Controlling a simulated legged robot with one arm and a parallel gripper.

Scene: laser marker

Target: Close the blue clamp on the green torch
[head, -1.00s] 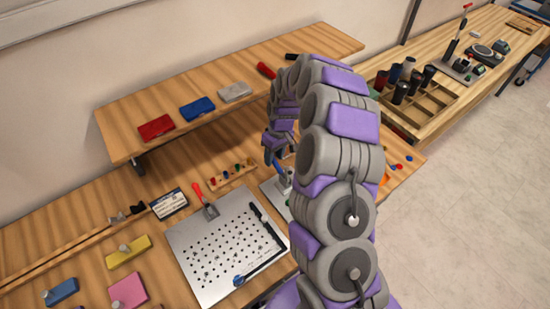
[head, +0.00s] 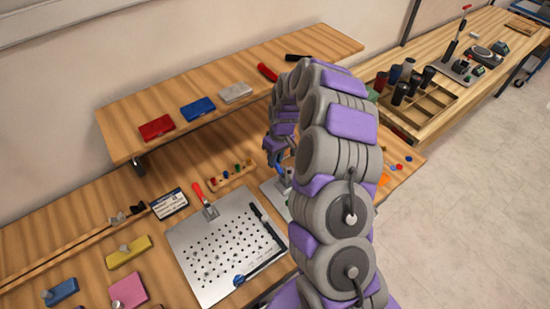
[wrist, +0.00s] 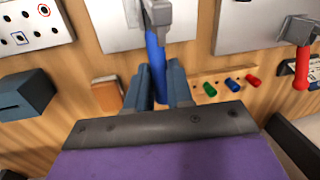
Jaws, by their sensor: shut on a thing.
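The blue clamp's handle (wrist: 156,58) stands between the two blue-grey fingers of my gripper (wrist: 158,82) in the wrist view, and the gripper is shut on it. The clamp's grey metal bracket (wrist: 157,14) sits on a light metal plate (wrist: 110,22). In the head view the clamp (head: 283,181) shows just left of my arm, which hides much of it and its plate. I cannot make out a green torch in the clamp.
A red-handled clamp (head: 207,200) stands on a perforated plate (head: 190,285) to the left. A peg strip (head: 217,183) lies behind it. A shelf (head: 120,115) with coloured blocks overhangs the bench. The wooden rack (head: 437,108) holds several dark cylinders.

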